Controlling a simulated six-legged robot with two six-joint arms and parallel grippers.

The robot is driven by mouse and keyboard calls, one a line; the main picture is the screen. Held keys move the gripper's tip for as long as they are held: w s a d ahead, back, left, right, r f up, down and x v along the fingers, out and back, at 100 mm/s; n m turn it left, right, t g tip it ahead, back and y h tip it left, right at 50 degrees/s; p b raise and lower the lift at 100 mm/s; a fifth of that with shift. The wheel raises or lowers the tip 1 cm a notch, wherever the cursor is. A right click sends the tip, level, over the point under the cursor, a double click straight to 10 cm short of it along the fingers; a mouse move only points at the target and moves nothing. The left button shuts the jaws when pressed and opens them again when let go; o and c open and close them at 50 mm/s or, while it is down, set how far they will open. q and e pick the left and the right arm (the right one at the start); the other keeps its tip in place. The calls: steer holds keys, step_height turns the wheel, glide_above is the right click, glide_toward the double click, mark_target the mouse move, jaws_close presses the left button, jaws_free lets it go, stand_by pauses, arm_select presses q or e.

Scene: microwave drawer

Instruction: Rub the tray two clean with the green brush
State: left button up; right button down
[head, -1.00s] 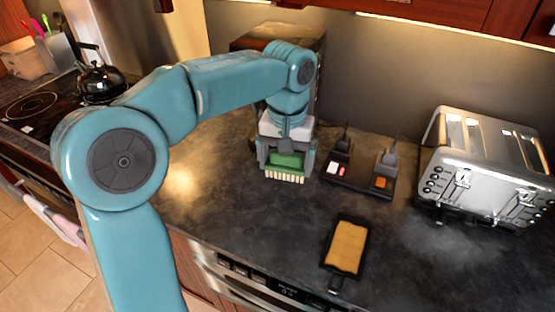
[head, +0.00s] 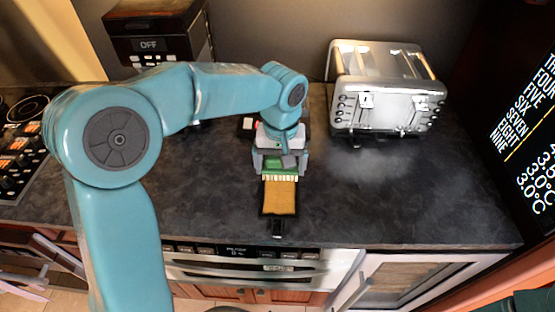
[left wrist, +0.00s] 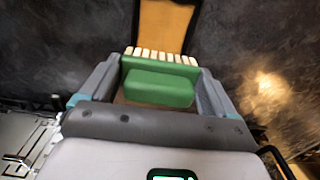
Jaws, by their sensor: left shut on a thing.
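The tray (head: 280,197) is small and black with a short handle and a brown-orange inner surface. It lies flat on the dark counter near the front edge. It also shows at the top of the left wrist view (left wrist: 163,25). My left gripper (head: 280,166) is shut on the green brush (left wrist: 160,88). The brush's pale bristles point toward the tray, at its far end in the head view. I cannot tell whether the bristles touch the tray. The gripper and arm hide part of the brush in the head view. My right gripper is not in view.
A silver toaster (head: 384,88) stands behind right on the counter (head: 430,205). A dark appliance marked OFF (head: 155,30) stands at the back left. The counter right of the tray is clear.

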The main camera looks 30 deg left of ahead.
arm_select(q)
steer(key=shift+a, duration=0.1)
steer(key=shift+f, duration=0.1)
steer(key=shift+f+b, duration=0.5)
steer(key=shift+f, duration=0.05)
step_height(320, 180, down, 4)
steer(key=b, duration=0.3)
steer(key=shift+f, duration=0.25)
steer(key=shift+f+b, duration=0.55)
steer(key=shift+b, duration=0.1)
stand_by(0.5)
steer(key=shift+s+f, duration=0.1)
steer(key=shift+f, duration=0.05)
stand_by(0.4)
